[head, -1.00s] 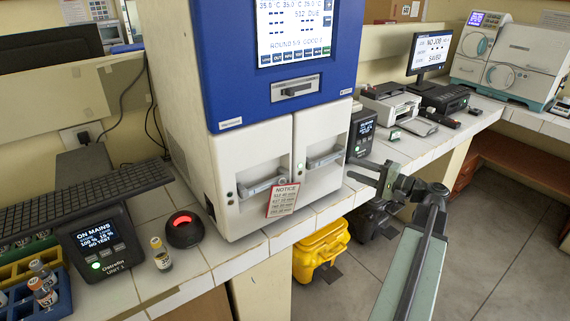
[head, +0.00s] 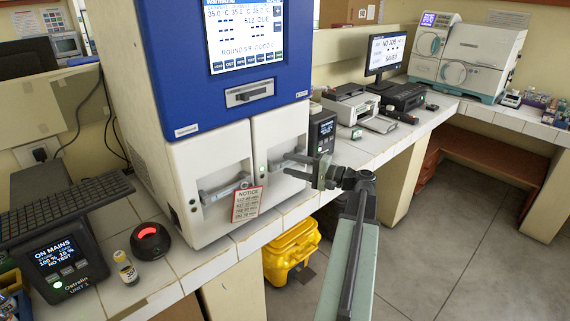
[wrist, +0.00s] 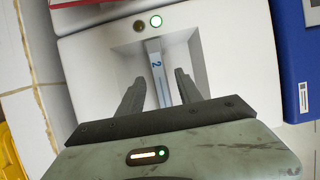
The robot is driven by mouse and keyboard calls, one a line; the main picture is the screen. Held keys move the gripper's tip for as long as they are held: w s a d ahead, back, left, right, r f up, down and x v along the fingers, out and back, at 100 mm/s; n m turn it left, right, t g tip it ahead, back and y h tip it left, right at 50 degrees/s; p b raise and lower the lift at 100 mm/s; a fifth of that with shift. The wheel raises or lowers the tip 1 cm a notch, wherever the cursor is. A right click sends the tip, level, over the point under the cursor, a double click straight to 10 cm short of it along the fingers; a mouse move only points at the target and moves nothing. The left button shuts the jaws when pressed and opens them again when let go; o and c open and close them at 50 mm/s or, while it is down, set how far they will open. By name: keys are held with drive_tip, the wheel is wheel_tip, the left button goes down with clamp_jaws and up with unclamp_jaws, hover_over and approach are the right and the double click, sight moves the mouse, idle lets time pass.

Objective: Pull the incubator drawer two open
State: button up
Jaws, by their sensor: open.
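The incubator (head: 225,60) has a blue upper body with a screen and two white drawers side by side below. Drawer two is the right one (head: 268,138), flush with the front; its grey bar handle (head: 290,162) sits in a recess. My gripper (head: 322,172) is open in front of this drawer. In the wrist view its fingers (wrist: 160,80) lie on either side of the handle, with gaps visible; contact is not seen. The left drawer (head: 208,180) also appears shut.
A red-edged notice (head: 247,204) hangs at the left drawer's handle. A black puck with a red light (head: 149,240) and a small vial (head: 125,267) stand left on the bench. A yellow bin (head: 291,250) is below. The floor (head: 450,240) at right is clear.

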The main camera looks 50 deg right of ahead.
drive_tip(key=shift+x, duration=1.4)
clamp_jaws()
